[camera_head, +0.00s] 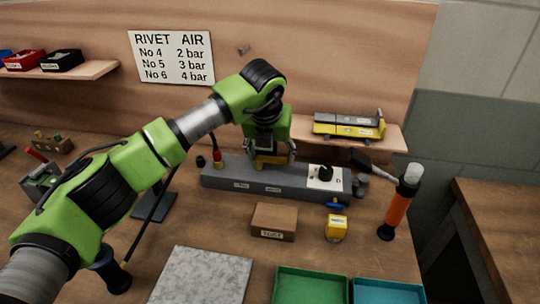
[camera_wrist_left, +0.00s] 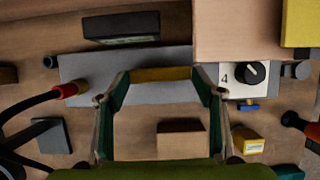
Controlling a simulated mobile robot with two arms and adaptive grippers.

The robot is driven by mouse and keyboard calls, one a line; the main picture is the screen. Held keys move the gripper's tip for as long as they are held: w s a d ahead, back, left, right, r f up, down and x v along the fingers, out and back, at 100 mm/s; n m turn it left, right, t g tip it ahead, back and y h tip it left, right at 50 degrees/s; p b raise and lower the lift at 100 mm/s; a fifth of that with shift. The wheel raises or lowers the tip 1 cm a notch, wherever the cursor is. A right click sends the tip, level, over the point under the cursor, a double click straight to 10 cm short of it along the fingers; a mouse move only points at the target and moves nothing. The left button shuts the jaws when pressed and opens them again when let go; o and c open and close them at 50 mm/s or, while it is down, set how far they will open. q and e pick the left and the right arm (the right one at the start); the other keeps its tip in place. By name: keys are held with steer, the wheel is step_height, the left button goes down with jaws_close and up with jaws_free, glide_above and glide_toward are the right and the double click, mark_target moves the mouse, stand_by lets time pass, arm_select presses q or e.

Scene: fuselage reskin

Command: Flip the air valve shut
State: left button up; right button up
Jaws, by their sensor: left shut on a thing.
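A long grey air block (camera_head: 222,180) lies on the bench with a yellow bar-shaped handle (camera_head: 272,162) on its top, which looks like the valve lever. My left gripper (camera_head: 270,155) points down over the block, shut on the yellow handle. In the left wrist view the handle (camera_wrist_left: 162,74) lies crosswise between the two fingertips, along the block. A white plate with a black knob (camera_head: 326,173) sits at the block's right end; a 4 shows beside the knob in the wrist view. A red hose fitting (camera_head: 217,158) is at the left end. My right gripper is not in view.
A cardboard box (camera_head: 274,222) and a small yellow block (camera_head: 337,229) stand in front of the air block. An orange tool (camera_head: 398,205) stands at right. A shelf (camera_head: 385,133) with a yellow tool is behind. Green (camera_head: 312,272) and blue trays lie in front.

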arm_select(q)
steer(key=shift+w+r, duration=0.1)
steer(key=o, duration=1.6)
steer(key=v, duration=1.2)
